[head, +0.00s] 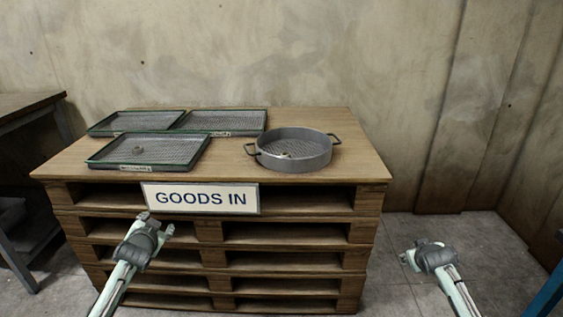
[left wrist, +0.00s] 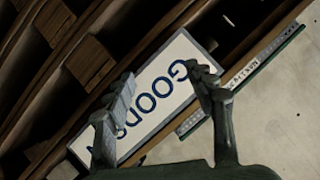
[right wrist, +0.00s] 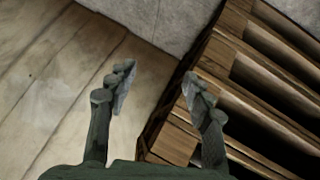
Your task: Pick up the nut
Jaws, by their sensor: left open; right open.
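A small grey piece (head: 138,150), which may be the nut, lies in the front mesh tray (head: 113,163) on the pallet stack. A light metal piece (head: 284,155) lies in the round grey basket (head: 310,161); both are too small to identify surely. My left gripper (head: 156,223) is open and empty in front of the stack, below the sign; its fingers (left wrist: 160,78) show apart in the left wrist view. My right gripper (head: 415,250) is open and empty to the right of the stack; its fingers (right wrist: 158,76) also show apart in the right wrist view. Neither wrist view shows a nut.
Two more mesh trays (head: 135,122) (head: 222,121) lie at the back of the wooden pallet stack (head: 360,170). A GOODS IN sign (head: 200,198) hangs on its front edge. The round basket has two side handles. A dark table (head: 25,105) stands at the left. The stack's top right is clear.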

